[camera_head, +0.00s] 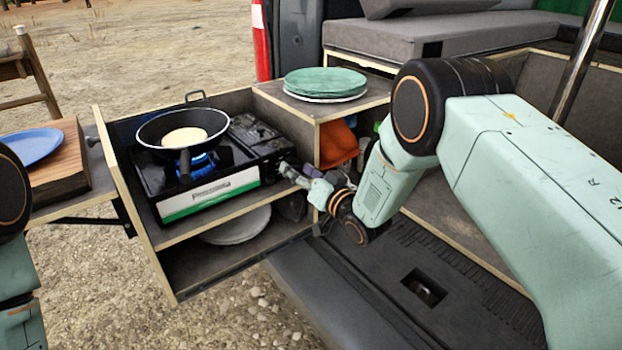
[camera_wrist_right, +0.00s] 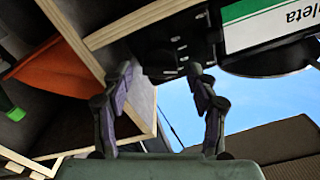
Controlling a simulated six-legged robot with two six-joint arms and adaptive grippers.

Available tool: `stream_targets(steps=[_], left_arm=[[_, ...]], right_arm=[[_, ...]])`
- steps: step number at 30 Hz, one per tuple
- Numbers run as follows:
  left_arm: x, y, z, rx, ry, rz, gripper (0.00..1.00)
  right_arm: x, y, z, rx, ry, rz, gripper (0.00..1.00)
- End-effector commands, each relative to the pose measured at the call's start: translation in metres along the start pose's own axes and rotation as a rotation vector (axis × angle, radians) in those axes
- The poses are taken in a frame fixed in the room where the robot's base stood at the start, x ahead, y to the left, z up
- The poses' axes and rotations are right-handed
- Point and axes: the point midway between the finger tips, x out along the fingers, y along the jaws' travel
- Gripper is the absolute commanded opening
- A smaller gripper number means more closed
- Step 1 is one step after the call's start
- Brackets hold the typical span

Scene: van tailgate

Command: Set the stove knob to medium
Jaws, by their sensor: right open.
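The black camping stove (camera_head: 258,135) with a green and white front label stands on the pull-out shelf, its blue flame (camera_head: 203,161) lit. A black pan (camera_head: 150,135) with a pale round pancake (camera_head: 185,137) sits over the flame. My right gripper (camera_head: 297,174) is at the stove's right front end, where the knob itself is hidden or too small to make out. In the right wrist view the two fingers (camera_wrist_right: 160,88) are apart, with the stove's dark control end (camera_wrist_right: 172,55) just beyond them. No contact can be confirmed. My left arm shows only at the left edge, its gripper out of view.
Green plates (camera_head: 325,82) sit on the cabinet top right of the stove. An orange item (camera_head: 338,143) lies in the compartment near my right gripper. Pale plates (camera_head: 237,226) lie on the lower shelf. A blue plate (camera_head: 30,146) rests on a wooden board at left.

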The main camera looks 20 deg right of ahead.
Motion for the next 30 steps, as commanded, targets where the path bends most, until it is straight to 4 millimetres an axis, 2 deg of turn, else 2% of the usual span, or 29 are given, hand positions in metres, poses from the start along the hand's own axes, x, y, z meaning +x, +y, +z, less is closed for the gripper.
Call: stream_targets(steps=[5,18,24,30], left_arm=[[0.0,0.0,0.0,0.0,0.0,0.0,0.46],[0.0,0.0,0.0,0.0,0.0,0.0,0.46],[0.0,0.0,0.0,0.0,0.0,0.0,0.46],[0.0,0.0,0.0,0.0,0.0,0.0,0.46]], right_arm=[[-0.024,0.001,0.0,0.004,-0.002,0.004,0.59],[-0.101,0.001,0.0,0.004,-0.001,0.005,0.59],[-0.115,0.0,0.0,0.002,-0.001,0.002,0.59],[-0.116,0.0,0.0,0.001,-0.001,0.001,0.59]])
